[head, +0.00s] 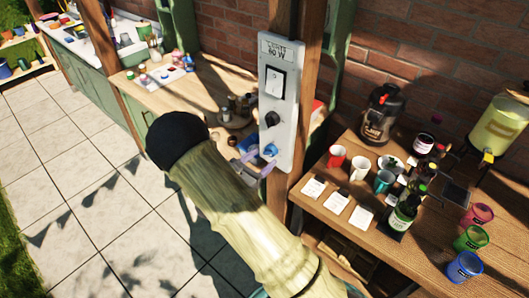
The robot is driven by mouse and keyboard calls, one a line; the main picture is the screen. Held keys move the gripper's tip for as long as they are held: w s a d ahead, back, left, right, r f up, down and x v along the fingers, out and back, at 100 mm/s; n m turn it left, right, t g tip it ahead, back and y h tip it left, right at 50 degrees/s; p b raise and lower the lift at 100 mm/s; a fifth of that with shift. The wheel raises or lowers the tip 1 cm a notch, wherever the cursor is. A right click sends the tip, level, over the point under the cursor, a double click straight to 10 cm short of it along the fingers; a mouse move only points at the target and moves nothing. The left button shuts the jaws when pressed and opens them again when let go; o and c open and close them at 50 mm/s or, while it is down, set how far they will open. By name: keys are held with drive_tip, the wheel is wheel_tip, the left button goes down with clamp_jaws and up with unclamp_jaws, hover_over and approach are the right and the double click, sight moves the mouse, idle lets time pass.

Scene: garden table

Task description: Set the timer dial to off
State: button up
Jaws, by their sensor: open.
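A pale grey control panel (292,90) is fixed upright to a wooden post. It carries a label ending in "60 W", a white rocker switch (274,83) in a black frame, a black round knob (272,119) below it, and a blue round part (270,150) near the bottom. I cannot tell which of the two round parts is the timer dial, and their settings are too small to read. My gripper (260,161), with pale purple fingers, is open at the panel's lower end, close to the blue part. Whether it touches is unclear; my arm hides part of it.
A wooden table on the right (335,222) holds mugs, cards, bottles, a black flask (383,113) and coloured cups. A wooden counter (190,98) with small items stands behind left. A brick wall is behind. The paved floor at left is clear.

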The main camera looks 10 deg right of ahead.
sight(270, 151)
drive_tip(key=x, duration=0.2)
drive_tip(key=shift+w+d, duration=0.2)
drive_tip(key=shift+d, duration=0.1)
drive_tip(key=c, duration=1)
drive_tip(key=shift+a, duration=0.25)
drive_tip(key=shift+d+p, duration=0.2)
drive_tip(key=shift+p, duration=0.1)
drive_tip(key=shift+s+n, duration=0.1)
drive_tip(key=shift+n, duration=0.2)
drive_tip(key=n+p, duration=0.3)
drive_tip(key=n, duration=0.2)
drive_tip(key=shift+r+n+p, duration=0.15)
drive_tip(key=shift+n+p, duration=0.25)
drive_tip(key=n+p, duration=0.3)
drive_tip(key=n, duration=0.3)
drive_tip(key=shift+d, duration=0.1)
